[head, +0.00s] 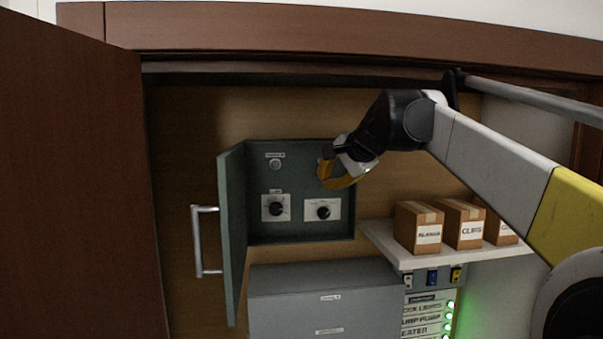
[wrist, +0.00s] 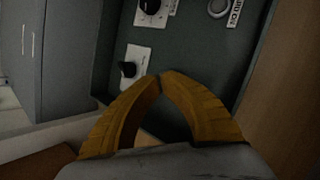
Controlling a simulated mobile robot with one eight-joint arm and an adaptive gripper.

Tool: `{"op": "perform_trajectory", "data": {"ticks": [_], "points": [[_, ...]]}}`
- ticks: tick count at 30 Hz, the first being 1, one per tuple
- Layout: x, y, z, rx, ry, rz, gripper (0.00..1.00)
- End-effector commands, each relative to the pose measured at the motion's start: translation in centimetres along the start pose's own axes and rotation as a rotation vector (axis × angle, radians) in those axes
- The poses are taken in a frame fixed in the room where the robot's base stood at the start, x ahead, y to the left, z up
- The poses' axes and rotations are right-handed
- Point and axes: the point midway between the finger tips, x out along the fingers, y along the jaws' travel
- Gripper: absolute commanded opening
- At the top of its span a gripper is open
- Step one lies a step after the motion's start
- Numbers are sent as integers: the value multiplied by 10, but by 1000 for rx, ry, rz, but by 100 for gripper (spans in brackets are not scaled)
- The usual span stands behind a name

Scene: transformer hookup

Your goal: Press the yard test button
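A round grey button (head: 275,164) sits at the upper left of the back panel inside an open dark green wall box (head: 312,230). A small label above it is too small to read in the head view. In the wrist view the button (wrist: 218,8) is at the top edge, its label cut off. I cannot confirm that it is the yard test button. My gripper (head: 325,178) is in front of the panel, right of the button and apart from it. In the wrist view the yellow fingertips of my gripper (wrist: 161,77) meet with nothing between them.
Two black knobs (head: 277,209) (head: 323,211) are on white plates low in the box. Its door (head: 233,235) stands open at left. Cartons (head: 418,227) stand on a white shelf (head: 378,236) at right. A grey cabinet (head: 285,300) is below; a brown door (head: 75,190) stands left.

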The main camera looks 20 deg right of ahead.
Motion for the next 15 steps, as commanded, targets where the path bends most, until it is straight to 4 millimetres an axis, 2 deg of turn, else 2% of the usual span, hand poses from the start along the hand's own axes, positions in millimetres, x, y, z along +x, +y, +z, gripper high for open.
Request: {"op": "perform_trajectory", "data": {"ticks": [15], "points": [[7,-4,-4,0,0,0,0]]}}
